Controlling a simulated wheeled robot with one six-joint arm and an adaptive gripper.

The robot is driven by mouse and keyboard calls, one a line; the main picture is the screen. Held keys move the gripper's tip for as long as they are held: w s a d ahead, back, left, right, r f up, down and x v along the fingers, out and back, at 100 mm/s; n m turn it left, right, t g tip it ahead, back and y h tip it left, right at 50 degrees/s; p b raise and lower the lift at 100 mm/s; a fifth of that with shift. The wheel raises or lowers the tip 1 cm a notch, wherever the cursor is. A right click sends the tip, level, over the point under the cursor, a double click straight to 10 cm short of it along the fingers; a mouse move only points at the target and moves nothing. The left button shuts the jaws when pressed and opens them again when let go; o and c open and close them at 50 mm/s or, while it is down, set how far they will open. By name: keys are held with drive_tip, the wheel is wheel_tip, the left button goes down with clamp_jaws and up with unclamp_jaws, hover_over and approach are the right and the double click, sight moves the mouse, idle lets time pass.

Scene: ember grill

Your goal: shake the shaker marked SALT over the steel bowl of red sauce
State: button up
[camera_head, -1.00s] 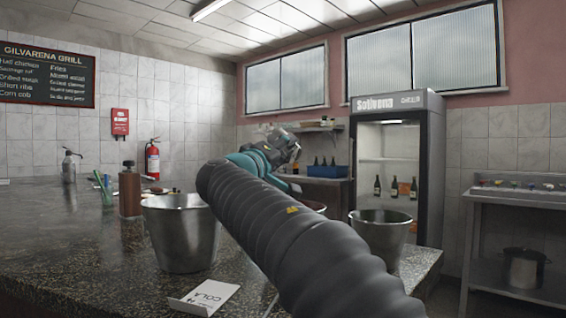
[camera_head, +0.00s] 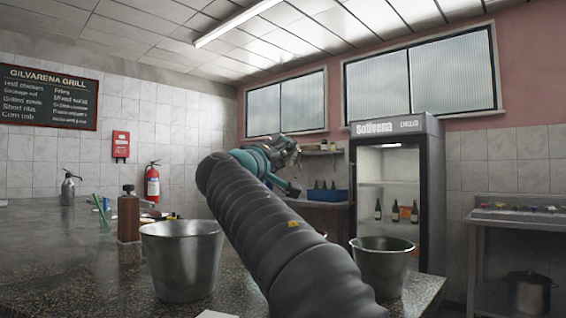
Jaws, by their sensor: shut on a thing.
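My gripper (camera_head: 287,150) is at the far end of my arm, above the far part of the counter, in front of the back wall. It is small and partly hidden by my wrist. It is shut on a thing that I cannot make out. I see no SALT marking. A sliver of steel rim (camera_head: 321,233) shows just right of my arm, low behind it. It may belong to the steel bowl, but my arm hides the rest and no red sauce shows.
On the dark speckled counter (camera_head: 60,270) stand two steel buckets, one left (camera_head: 181,262) and one right (camera_head: 383,268) of my arm. A brown bottle-like thing (camera_head: 129,217) and a cup of straws (camera_head: 104,212) stand at left. A drinks fridge (camera_head: 432,200) is behind.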

drive_tip(key=shift+n, duration=0.3)
drive_tip(key=n, duration=0.2)
drive_tip(key=n+g+y, duration=0.1)
drive_tip(key=n, duration=0.1)
drive_tip(key=n+y, duration=0.1)
drive_tip(key=n, duration=0.1)
drive_tip(key=shift+r+n+g, duration=0.25)
drive_tip(key=shift+n+g, duration=0.05)
drive_tip(key=shift+g, duration=0.1)
